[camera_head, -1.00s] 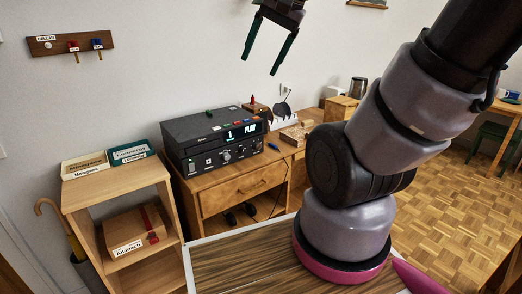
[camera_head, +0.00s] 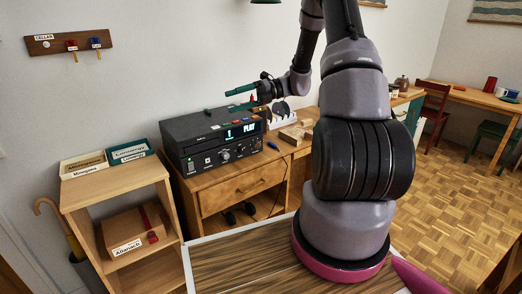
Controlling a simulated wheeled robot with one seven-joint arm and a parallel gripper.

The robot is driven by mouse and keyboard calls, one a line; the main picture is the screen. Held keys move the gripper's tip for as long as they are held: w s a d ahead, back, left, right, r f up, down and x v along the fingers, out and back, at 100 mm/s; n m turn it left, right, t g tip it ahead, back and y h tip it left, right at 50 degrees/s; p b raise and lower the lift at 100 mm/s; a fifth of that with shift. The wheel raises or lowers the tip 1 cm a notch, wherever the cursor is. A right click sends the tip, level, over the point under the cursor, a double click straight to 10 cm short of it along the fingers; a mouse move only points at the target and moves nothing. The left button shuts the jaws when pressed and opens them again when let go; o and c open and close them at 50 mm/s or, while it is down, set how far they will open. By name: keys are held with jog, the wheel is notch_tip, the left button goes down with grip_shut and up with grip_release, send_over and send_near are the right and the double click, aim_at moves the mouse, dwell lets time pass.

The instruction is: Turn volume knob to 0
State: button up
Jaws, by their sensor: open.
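The knob labels and settings are too small to read, so I cannot tell which is the volume knob. My gripper (camera_head: 233,98) is open and empty. In the picture it is just above the player's top, its fingers pointing left. It does not appear to touch any knob.
Behind the player's right side are small items, partly hidden by my arm. Wooden blocks (camera_head: 291,134) lie on the desk to the right. A shelf (camera_head: 120,181) with labelled boxes stands at the left. A key rack (camera_head: 69,43) hangs on the wall.

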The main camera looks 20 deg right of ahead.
jog(key=w+d+f+m+t+y, duration=0.2)
jog(key=w+d+f+m+t, duration=0.35)
jog(key=f+m, duration=0.4)
jog(key=m+t+h, duration=1)
jog(key=m+t, duration=0.4)
jog(key=m, duration=1)
send_near(258, 146)
jog(key=x, duration=0.8)
jog(key=shift+w, duration=0.15)
jog(key=shift+y, duration=0.3)
grip_shut()
